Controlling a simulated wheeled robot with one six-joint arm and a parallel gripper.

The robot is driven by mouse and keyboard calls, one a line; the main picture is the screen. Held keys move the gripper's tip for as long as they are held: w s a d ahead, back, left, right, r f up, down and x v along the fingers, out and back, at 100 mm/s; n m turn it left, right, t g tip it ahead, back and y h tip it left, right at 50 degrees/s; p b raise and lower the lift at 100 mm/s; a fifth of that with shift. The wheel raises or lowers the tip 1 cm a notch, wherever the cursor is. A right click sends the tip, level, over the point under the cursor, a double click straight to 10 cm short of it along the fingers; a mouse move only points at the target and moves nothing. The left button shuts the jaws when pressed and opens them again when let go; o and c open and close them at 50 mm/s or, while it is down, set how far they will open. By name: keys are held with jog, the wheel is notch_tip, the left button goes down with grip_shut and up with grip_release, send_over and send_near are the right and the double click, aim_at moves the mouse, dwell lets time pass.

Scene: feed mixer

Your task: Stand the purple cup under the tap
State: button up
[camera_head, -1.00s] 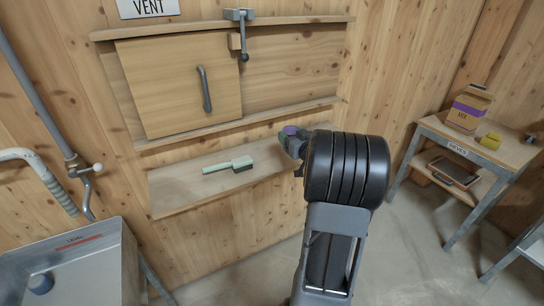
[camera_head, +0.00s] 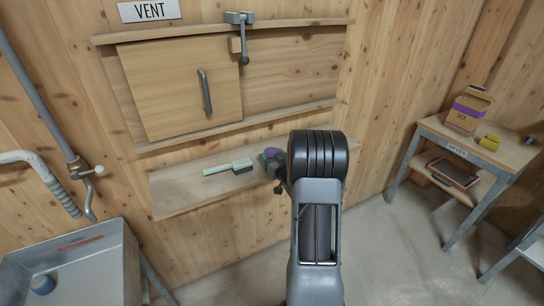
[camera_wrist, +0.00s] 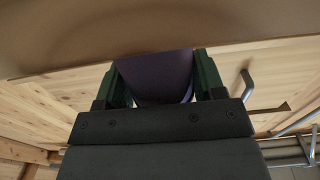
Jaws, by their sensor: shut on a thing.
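My gripper (camera_wrist: 158,82) is shut on the purple cup (camera_wrist: 156,76), which sits between its two green fingers in the wrist view. In the head view the cup (camera_head: 272,153) shows as a small purple patch at the right part of the wall shelf, partly hidden by my gripper and arm. I cannot tell whether the cup touches the shelf. The tap (camera_head: 92,171) is on the grey pipe at the left wall, above a metal trough (camera_head: 75,268). The cup is well to the right of the tap.
A green-handled brush (camera_head: 228,168) lies on the wall shelf (camera_head: 190,197). A vent hatch (camera_head: 180,85) is above the shelf. A side table (camera_head: 470,141) with a box (camera_head: 468,110) stands at right.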

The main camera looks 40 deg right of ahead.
jog(key=shift+f+b, duration=0.25)
jog(key=shift+b, duration=0.05)
jog(key=o, duration=0.9)
jog(key=shift+r, duration=0.1)
